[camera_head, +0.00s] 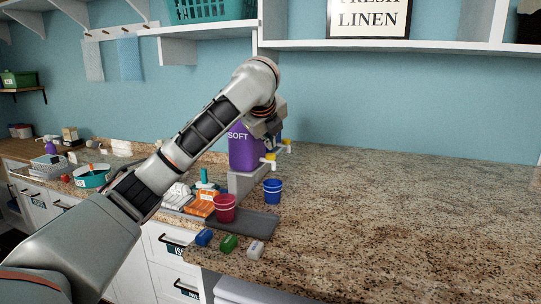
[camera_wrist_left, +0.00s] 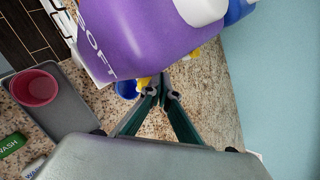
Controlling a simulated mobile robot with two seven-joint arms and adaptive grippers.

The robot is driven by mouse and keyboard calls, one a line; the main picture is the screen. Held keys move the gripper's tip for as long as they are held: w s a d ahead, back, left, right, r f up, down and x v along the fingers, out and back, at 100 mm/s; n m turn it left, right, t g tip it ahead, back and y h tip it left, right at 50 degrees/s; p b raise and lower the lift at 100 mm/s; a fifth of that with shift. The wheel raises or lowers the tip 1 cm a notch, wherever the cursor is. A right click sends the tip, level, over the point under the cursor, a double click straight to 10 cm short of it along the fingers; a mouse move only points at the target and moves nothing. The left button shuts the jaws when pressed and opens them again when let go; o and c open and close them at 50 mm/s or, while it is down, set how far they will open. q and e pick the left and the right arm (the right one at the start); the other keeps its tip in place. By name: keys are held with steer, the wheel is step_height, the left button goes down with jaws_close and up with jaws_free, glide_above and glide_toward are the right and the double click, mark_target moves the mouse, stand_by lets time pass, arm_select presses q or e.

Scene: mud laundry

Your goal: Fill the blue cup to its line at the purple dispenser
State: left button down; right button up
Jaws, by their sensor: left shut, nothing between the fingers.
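The purple dispenser (camera_head: 243,152), marked SOFT, stands on a grey block; it fills the top of the left wrist view (camera_wrist_left: 140,35). Its yellow tap (camera_head: 268,158) sticks out to the right. The blue cup (camera_head: 272,191) stands upright on the counter below the tap; in the left wrist view it shows partly (camera_wrist_left: 125,89) beside the fingers. My right gripper is out of view.
A red cup (camera_head: 225,208) stands on a dark grey tray (camera_head: 255,226) at the left. Blue, green (camera_head: 228,243) and white small blocks lie before it. The granite counter (camera_head: 400,220) to the right is clear.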

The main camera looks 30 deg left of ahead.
arm_select(q)
steer(key=shift+f, duration=0.1)
stand_by(0.4)
steer(key=shift+f, duration=0.35)
steer(key=shift+f, duration=0.55)
stand_by(1.5)
steer(key=shift+r, duration=0.15)
stand_by(3.9)
steer(key=shift+r, duration=0.85)
